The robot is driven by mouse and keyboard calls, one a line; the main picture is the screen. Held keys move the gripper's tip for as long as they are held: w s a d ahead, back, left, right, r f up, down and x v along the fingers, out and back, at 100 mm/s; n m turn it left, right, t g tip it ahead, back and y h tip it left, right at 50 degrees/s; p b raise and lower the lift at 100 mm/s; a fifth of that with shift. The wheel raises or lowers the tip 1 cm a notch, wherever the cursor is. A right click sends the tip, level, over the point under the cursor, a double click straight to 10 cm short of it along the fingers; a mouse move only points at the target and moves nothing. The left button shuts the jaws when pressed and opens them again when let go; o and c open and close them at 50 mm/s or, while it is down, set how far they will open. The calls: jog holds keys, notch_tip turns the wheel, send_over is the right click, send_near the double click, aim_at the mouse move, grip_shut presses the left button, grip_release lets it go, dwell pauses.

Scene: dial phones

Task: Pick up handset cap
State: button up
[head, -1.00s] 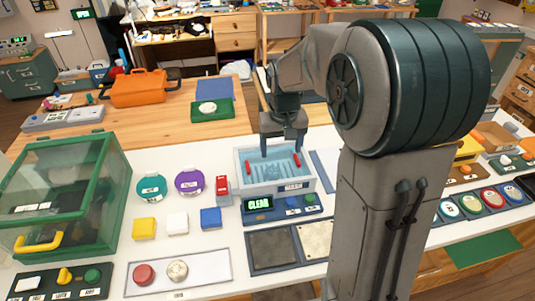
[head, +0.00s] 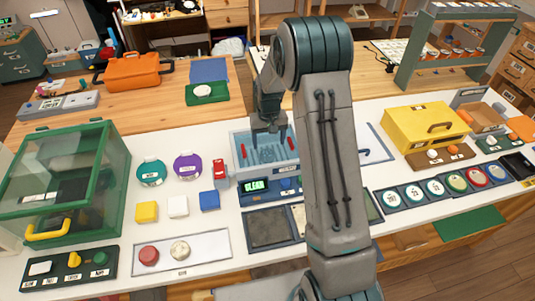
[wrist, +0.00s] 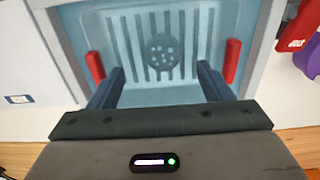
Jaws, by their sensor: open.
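My gripper (head: 268,132) points down over a light blue ribbed basin (head: 240,158) and is open and empty. No piece is clearly recognisable as the handset cap. A red round piece (head: 148,256) and a cream round piece (head: 180,251) sit on a white plate at the front left.
Red tabs (wrist: 94,66) stand at both sides of the basin. A display unit reading CLEAR (head: 256,186) is in front of it. A green glass case (head: 105,180) is at left, a yellow box (head: 425,128) at right. Coloured blocks (head: 178,206) lie left of the basin.

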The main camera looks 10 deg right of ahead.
aim_at(267, 153)
jog(key=shift+w+a+f+p, duration=0.1)
jog(key=shift+f+p, duration=0.45)
jog(key=shift+f, duration=0.9)
jog(key=shift+w+a+f+p, duration=0.1)
jog(key=shift+f+p, duration=0.45)
jog(key=shift+f, duration=0.9)
jog(key=shift+c, duration=0.3)
jog(key=c, duration=1)
